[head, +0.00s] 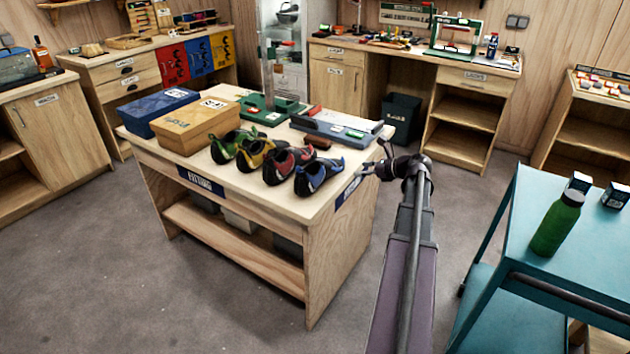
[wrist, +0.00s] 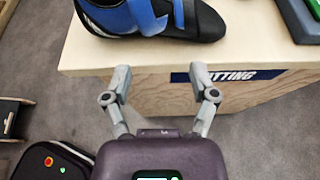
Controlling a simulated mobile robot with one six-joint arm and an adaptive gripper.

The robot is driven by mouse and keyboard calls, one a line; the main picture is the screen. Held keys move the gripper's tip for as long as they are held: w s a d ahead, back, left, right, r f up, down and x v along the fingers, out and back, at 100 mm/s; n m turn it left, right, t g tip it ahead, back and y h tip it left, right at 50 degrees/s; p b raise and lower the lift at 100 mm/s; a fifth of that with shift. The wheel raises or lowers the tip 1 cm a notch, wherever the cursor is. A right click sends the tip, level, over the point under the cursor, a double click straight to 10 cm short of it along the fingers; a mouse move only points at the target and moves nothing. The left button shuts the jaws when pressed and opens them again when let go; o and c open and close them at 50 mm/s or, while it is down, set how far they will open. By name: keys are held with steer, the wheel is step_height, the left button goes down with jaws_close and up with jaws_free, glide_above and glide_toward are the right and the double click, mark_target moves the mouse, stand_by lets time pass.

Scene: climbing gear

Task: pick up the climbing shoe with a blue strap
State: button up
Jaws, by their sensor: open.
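The climbing shoe with a blue strap (head: 318,178) rests on the wooden table, at the right end of a row of shoes near the front edge. In the wrist view the blue-strapped shoe (wrist: 168,16) shows at the top, its black toe pointing right and its upper part cut off by the frame. My gripper (head: 372,170) is off the table's right edge, beside the shoe and apart from it. In the wrist view my gripper (wrist: 163,82) is open and empty, its fingertips in front of the table edge and short of the shoe.
Red (head: 288,164), yellow (head: 256,153) and green (head: 234,144) shoes stand close left of it. Boxes (head: 197,124) and a grey-blue tray (head: 337,132) lie behind on the table (head: 292,206). A teal cart (head: 575,245) with a green bottle (head: 557,224) stands at right.

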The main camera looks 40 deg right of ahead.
mark_target(336, 169)
steer(key=shift+b+x, duration=0.75)
steer(key=shift+x, duration=1.8)
steer(key=shift+a, duration=0.1)
steer(key=shift+r+b+x, duration=0.2)
steer(key=shift+b+x, duration=0.55)
steer(key=shift+x, duration=1.85)
jaws_close()
